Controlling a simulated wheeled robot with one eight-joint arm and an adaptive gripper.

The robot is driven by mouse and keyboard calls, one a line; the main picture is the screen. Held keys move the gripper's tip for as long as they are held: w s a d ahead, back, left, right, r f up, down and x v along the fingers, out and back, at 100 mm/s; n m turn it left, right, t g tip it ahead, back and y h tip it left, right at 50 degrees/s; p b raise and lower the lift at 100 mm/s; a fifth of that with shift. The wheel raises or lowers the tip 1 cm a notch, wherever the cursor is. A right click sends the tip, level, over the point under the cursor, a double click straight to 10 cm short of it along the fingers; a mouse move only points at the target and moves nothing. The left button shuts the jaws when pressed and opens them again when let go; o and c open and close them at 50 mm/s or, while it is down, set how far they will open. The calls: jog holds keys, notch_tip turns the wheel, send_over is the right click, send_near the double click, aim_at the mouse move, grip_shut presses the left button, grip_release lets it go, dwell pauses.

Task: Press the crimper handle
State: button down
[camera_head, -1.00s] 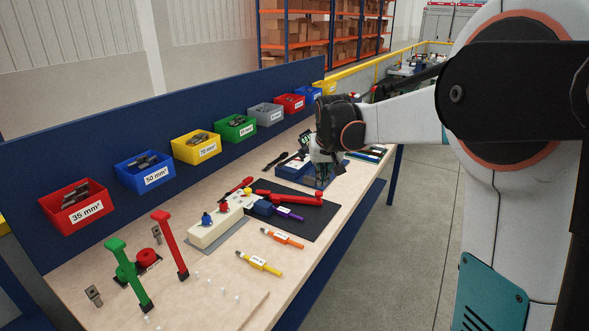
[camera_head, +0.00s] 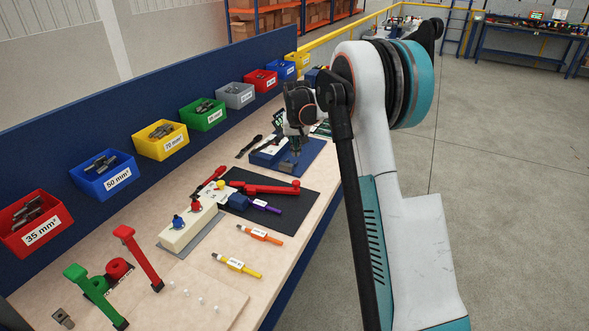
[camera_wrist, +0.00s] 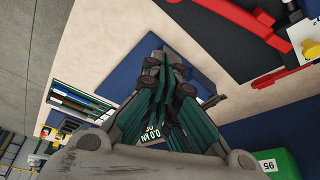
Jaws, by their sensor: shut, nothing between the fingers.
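A crimper with a long red handle (camera_head: 268,188) lies on a black mat (camera_head: 300,205) at mid-bench. A second red bar (camera_head: 210,180) slants behind it, near a yellow knob (camera_head: 219,186). The wrist view shows a red handle (camera_wrist: 235,17) at the top and a red piece (camera_wrist: 284,77) at the right. My gripper (camera_head: 295,147) is shut and empty, pointing down over a blue device beyond the mat, apart from the red handle. It fills the middle of the wrist view (camera_wrist: 166,68). I cannot tell whether its fingertips touch the blue surface.
Labelled bins, such as a green one (camera_head: 203,114), line the back panel. Yellow (camera_head: 238,265) and orange (camera_head: 260,235) pens lie in front.

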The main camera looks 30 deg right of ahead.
jog(key=b+x, duration=0.2)
jog(key=x, duration=0.8)
jog(key=shift+f, duration=0.15)
jog(key=s, duration=0.1)
jog(key=s+a, duration=0.1)
jog(key=s, duration=0.1)
jog(key=shift+a+b, duration=0.2)
jog(key=shift+b, duration=0.1)
jog(key=shift+s+a+f, duration=0.1)
jog(key=shift+s+f, duration=0.05)
jog(key=shift+s, duration=0.2)
jog(key=s+a+m, duration=0.1)
jog(key=s, duration=0.1)
jog(key=s+a+m, duration=0.1)
jog(key=s+a, duration=0.1)
jog(key=s, duration=0.1)
jog(key=s+a+m+b, duration=0.1)
jog(key=s+a, duration=0.1)
jog(key=shift+s+a+h, duration=0.15)
jog(key=shift+a+h, duration=0.05)
jog(key=shift+h, duration=0.2)
jog(key=shift+s+a, duration=0.1)
jog(key=shift+s, duration=0.15)
jog(key=shift+f, duration=0.1)
